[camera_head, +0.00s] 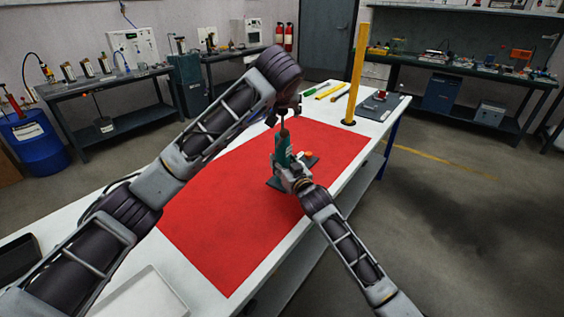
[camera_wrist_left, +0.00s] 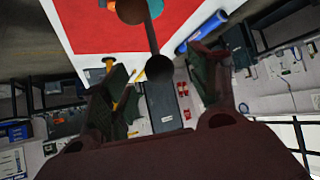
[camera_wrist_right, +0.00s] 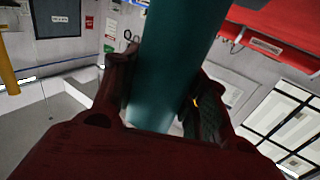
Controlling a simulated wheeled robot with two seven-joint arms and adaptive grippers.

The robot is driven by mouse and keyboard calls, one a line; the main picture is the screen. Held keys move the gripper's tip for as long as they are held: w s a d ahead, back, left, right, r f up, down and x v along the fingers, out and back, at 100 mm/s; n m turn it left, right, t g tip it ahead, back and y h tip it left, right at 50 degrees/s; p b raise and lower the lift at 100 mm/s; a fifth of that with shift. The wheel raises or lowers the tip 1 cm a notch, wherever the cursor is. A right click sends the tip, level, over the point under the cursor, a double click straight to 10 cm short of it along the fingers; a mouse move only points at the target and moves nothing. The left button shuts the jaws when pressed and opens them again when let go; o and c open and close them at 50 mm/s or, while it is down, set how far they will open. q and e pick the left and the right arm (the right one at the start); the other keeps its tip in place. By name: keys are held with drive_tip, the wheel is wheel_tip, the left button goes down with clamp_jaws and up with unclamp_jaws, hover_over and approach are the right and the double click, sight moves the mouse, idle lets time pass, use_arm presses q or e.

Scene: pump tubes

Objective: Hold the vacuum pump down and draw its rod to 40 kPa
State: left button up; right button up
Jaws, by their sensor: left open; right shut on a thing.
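The vacuum pump (camera_head: 282,149) has a teal barrel and stands upright on a dark base on the red mat (camera_head: 222,205). My right gripper (camera_head: 290,175) is low at the barrel and shut on it. In the right wrist view the teal barrel (camera_wrist_right: 175,60) fills the space between the fingers. My left gripper (camera_head: 284,108) is above the pump, open and pointing down. In the left wrist view the pump's thin dark rod (camera_wrist_left: 153,35) ends in a round dark knob (camera_wrist_left: 159,67) between the spread fingers, with no visible contact. The pressure reading cannot be made out.
A yellow post (camera_head: 356,80) stands on the table behind the pump. Green and yellow tools (camera_head: 326,90) and a dark tray (camera_head: 383,106) lie at the table's far end. A white tray (camera_head: 140,296) is at the near left. Most of the red mat is clear.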

use_arm(q)
drive_tip(key=shift+v, duration=2.5)
use_arm(e)
drive_tip(key=shift+r, duration=0.1)
drive_tip(key=o, duration=1.5)
drive_tip(key=shift+c, duration=0.2)
drive_tip(key=shift+s+d, duration=0.1)
drive_tip(key=shift+s, duration=0.1)
drive_tip(key=shift+s+d, duration=0.2)
drive_tip(key=shift+s, duration=0.25)
drive_tip(key=shift+v, duration=5.3)
